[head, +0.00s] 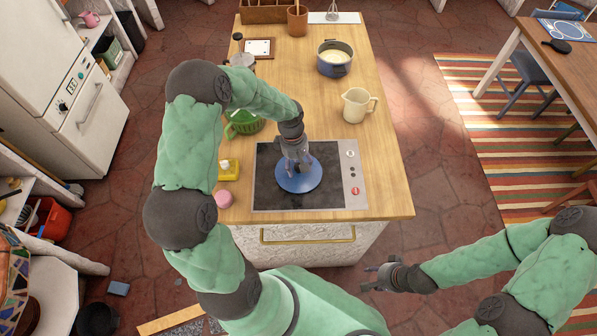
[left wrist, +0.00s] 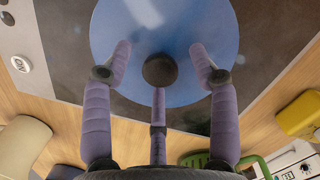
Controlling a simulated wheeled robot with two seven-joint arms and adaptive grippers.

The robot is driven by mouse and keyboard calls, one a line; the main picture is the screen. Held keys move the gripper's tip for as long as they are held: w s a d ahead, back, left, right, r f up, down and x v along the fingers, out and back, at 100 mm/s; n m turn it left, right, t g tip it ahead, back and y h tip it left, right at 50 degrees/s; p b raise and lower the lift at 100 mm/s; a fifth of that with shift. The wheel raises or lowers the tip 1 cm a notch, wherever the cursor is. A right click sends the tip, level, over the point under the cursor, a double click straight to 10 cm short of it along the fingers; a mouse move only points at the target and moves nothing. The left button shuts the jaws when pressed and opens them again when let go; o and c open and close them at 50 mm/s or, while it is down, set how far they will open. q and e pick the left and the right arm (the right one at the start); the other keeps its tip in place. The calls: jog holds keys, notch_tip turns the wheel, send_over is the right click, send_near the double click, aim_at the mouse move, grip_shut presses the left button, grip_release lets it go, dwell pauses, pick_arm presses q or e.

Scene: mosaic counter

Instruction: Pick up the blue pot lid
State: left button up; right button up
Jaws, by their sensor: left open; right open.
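The blue pot lid (head: 301,183) lies flat on the dark cooktop (head: 270,193). In the left wrist view the blue pot lid (left wrist: 215,40) fills the upper middle, with its dark round knob (left wrist: 160,70) near the centre. My left gripper (head: 297,166) points down right over the lid. In the left wrist view its purple fingers (left wrist: 160,58) are open and spread around the knob, with a gap on either side. I cannot tell whether a fingertip touches the lid. My right gripper (head: 374,276) is open and empty, off the counter's front at the lower right.
On the counter, a blue pot (head: 335,62) and a cream pitcher (head: 357,106) stand behind the cooktop. A green colander (head: 243,125), a yellow item (head: 228,171) and a pink item (head: 225,199) are at its left. The wood right of the cooktop is clear.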

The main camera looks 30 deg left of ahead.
pick_arm(q)
grip_shut()
jog(key=shift+r, duration=0.15)
